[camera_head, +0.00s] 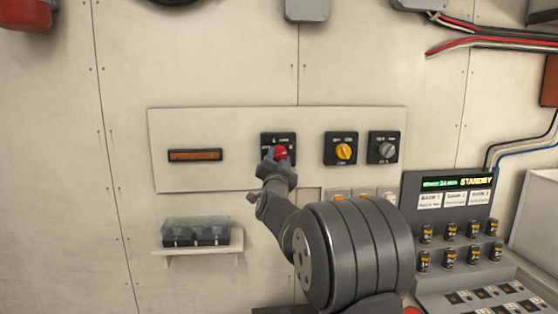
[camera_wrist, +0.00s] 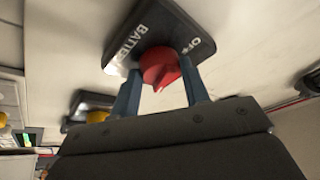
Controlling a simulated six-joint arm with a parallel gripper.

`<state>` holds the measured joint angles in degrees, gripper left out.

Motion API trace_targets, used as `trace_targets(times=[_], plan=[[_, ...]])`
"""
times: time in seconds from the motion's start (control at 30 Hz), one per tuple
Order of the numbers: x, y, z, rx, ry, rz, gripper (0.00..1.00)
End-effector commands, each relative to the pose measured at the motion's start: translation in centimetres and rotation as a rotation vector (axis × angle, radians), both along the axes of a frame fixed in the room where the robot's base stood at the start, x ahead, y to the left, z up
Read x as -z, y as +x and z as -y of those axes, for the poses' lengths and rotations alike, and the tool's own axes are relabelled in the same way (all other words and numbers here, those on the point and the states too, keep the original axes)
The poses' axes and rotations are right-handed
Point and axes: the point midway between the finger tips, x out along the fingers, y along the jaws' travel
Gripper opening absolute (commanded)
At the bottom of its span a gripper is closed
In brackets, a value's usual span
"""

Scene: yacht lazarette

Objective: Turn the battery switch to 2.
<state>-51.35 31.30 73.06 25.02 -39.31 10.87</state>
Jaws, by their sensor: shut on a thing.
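The battery switch is a black plate (camera_head: 265,139) with a red knob (camera_head: 281,153), on the pale wall panel. In the wrist view the plate (camera_wrist: 120,51) shows the letters "BATTE" and "OFF", and the red knob (camera_wrist: 160,66) stands out from it. My gripper (camera_wrist: 160,90) has its two blue-grey fingers at either side of the knob, shut on it. In the head view my gripper (camera_head: 276,158) covers the lower part of the switch. The number 2 mark cannot be made out, and I cannot tell the knob's setting.
To the right are a yellow-knob switch (camera_head: 344,150) and a grey-knob switch (camera_head: 386,149). An orange-brown strip (camera_head: 195,155) sits at left. Below it, a small shelf (camera_head: 200,249) holds a clear-covered block. A console reading "STANDBY" (camera_head: 476,181) stands at right.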

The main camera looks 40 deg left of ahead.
Motion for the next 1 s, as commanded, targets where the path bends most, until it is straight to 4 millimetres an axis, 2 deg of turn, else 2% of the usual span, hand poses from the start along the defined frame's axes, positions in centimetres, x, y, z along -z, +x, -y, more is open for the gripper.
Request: trace_targets(times=[0.4, 0.43, 0.53, 0.83, 1.0], plan=[[-0.1, 0.0, 0.0, -0.001, 0.008, -0.005, 0.19], [-0.1, 0.0, 0.0, -0.001, 0.008, -0.005, 0.46], [-0.1, 0.0, 0.0, -0.001, 0.008, -0.005, 0.63], [0.0, -0.1, 0.1, -0.001, 0.006, -0.004, 0.63], [0.4, -1.1, 0.7, 0.0, 0.005, -0.006, 0.63]])
